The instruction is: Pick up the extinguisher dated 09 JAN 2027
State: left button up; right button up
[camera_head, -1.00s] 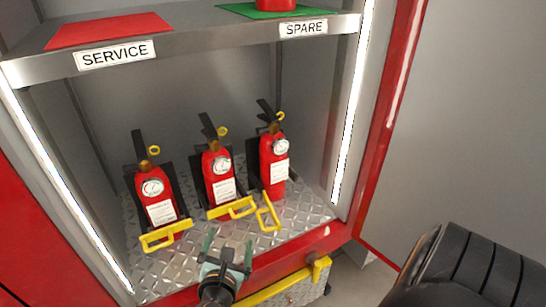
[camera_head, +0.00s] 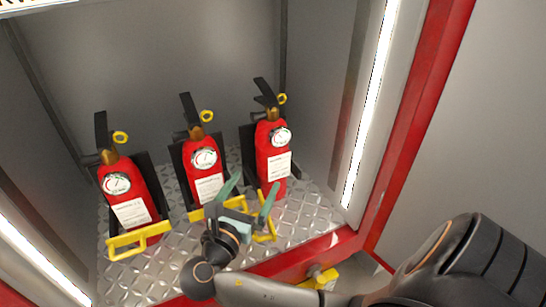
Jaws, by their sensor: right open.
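Three red fire extinguishers stand upright in black brackets: a left one (camera_head: 128,190), a middle one (camera_head: 205,158) and a right one (camera_head: 271,150). Each has a gauge, a yellow ring and a white label; the dates are too small to read. A yellow bar (camera_head: 141,240) crosses in front of the left one. The middle one's bar is partly hidden by my gripper. The right one's yellow bar (camera_head: 267,232) points outward, clear of its front. My right gripper (camera_head: 252,190) is open and empty, in front of the middle and right extinguishers. My left gripper is out of view.
The extinguishers stand on a diamond-plate floor (camera_head: 315,212) inside a grey locker with light strips (camera_head: 371,105) at both sides. A red sill (camera_head: 310,255) runs along the front, with a yellow handle (camera_head: 322,278) below. A red post (camera_head: 418,110) bounds the right.

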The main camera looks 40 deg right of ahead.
aim_at(267, 162)
jog(key=b+x, duration=0.1)
jog(key=x, duration=0.4)
jog(key=shift+f, duration=0.1)
jog(key=b+x, duration=0.3)
jog(key=x, duration=0.2)
jog(key=shift+a+f, duration=0.1)
jog(key=shift+f, duration=0.05)
jog(key=shift+w+d, duration=0.15)
jog(key=shift+d, duration=0.05)
jog(key=shift+c, duration=0.2)
grip_shut()
jog(key=shift+r, duration=0.35)
